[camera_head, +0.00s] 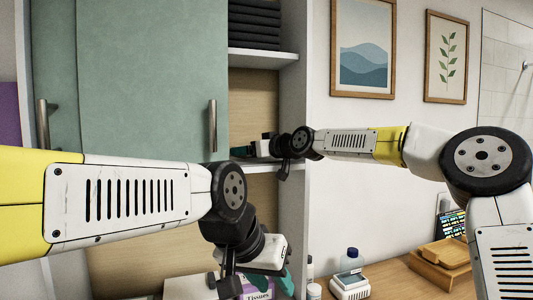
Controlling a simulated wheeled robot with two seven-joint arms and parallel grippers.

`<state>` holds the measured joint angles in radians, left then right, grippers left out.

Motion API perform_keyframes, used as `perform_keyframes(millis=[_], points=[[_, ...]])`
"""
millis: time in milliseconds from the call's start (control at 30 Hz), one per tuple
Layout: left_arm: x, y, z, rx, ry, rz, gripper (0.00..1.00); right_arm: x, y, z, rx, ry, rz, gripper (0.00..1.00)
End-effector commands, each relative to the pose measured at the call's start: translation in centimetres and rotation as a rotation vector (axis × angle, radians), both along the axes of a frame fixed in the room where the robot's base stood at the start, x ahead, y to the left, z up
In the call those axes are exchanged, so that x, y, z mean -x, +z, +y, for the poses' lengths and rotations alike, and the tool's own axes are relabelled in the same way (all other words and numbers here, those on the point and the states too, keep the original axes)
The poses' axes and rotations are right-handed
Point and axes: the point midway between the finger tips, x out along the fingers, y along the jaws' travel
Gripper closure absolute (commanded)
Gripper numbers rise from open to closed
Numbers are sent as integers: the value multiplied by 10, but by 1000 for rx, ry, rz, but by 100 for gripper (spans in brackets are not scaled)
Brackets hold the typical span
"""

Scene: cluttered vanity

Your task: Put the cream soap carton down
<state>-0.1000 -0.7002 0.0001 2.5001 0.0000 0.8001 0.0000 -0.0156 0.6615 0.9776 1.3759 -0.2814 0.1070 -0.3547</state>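My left gripper (256,284) points down in front of the lower shelf opening, with teal finger parts partly showing at the bottom edge of the view. Its fingertips are cut off or hidden, so I cannot tell what is between them. A pale, cream-white box-like thing (185,288) shows at the bottom edge, left of the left gripper; I cannot tell whether it is the cream soap carton. My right gripper (242,152) reaches left into the shelf opening at the middle shelf board. It is small and dark there, and its fingers are not clear.
A purple-and-white tissues box (257,295) is partly visible under the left gripper. A green cabinet door (150,80) stands left of the shelves. Dark folded items (254,22) fill the upper shelf. A wooden counter (395,284) holds a bottle (351,261), a white device and a wooden tray (440,265).

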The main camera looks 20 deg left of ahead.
Motion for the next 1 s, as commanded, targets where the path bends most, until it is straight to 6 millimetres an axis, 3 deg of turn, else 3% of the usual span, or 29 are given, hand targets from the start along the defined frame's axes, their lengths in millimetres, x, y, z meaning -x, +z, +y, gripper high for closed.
perform_keyframes(millis=[400, 433, 500, 800, 1000], points=[[0, 0, 0, 0, 0, 0, 64, 1, -7, 0, -2, 0, -1, 67], [0, 0, 0, 0, 0, 0, 64, 1, -8, 0, -1, 1, 0, 15], [0, 0, 0, 0, 0, 0, 64, 1, -8, 0, -1, 0, -1, 1], [0, 0, 0, 0, 0, 0, 64, 1, -5, 0, -3, 0, -2, 0], [0, 0, 0, 0, 0, 0, 64, 10, -1, -21, -2, -3, -1, 0]])
